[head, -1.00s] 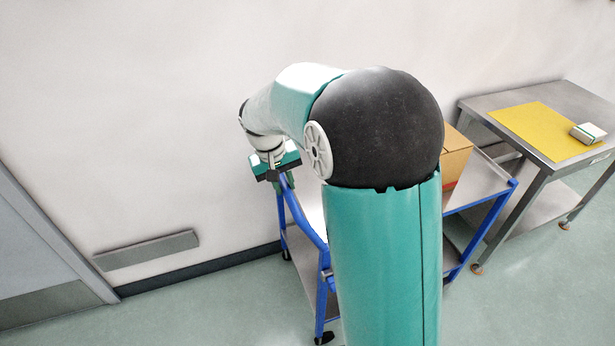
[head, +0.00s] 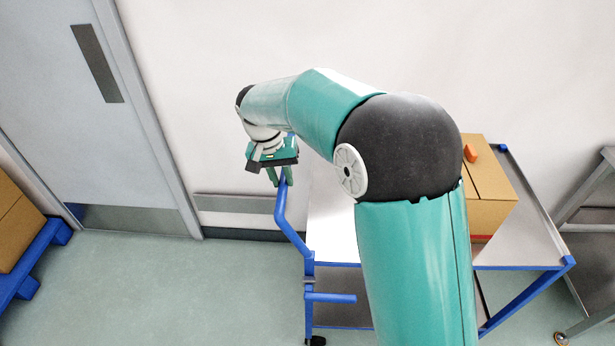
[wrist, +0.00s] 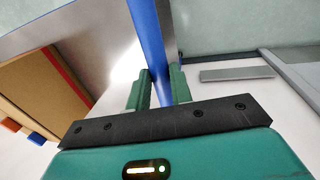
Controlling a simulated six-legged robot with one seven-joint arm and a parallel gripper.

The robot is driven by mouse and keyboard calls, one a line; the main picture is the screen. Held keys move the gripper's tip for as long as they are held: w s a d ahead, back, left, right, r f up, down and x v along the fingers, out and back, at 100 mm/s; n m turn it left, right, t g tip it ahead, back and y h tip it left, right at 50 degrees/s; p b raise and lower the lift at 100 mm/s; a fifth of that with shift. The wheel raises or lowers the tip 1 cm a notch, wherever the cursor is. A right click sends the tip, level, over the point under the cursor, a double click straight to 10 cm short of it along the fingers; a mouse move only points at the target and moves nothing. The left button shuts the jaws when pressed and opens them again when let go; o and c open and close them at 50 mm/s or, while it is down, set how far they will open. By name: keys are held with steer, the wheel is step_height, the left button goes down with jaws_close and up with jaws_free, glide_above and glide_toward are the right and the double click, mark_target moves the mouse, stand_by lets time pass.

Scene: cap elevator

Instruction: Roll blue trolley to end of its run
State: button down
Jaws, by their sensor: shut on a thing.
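The blue trolley (head: 535,265) has blue tube framing and metal shelves. It stands along the white wall, partly hidden behind my arm in the head view. My gripper (head: 280,178) is at the left end of the trolley, shut on its blue handle (head: 283,215). In the wrist view my gripper's two green fingers (wrist: 158,92) sit on either side of the blue handle bar (wrist: 150,40). The trolley's top shelf (head: 333,225) shows to the left of my arm.
A cardboard box (head: 487,200) with an orange item (head: 470,152) rides on the trolley. A grey door (head: 95,110) is at the left. Cardboard on a blue pallet (head: 30,265) stands at the far left. A steel table (head: 597,215) is at the right edge. Floor (head: 190,290) left of the trolley is clear.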

steer(key=shift+w+a, duration=0.1)
steer(key=shift+a, duration=1.1)
steer(key=c, duration=1.3)
jaws_free()
steer(key=shift+o, duration=0.2)
step_height(320, 180, up, 14)
steer(key=a, duration=0.2)
steer(key=shift+a+f, duration=0.2)
steer(key=shift+a, duration=0.1)
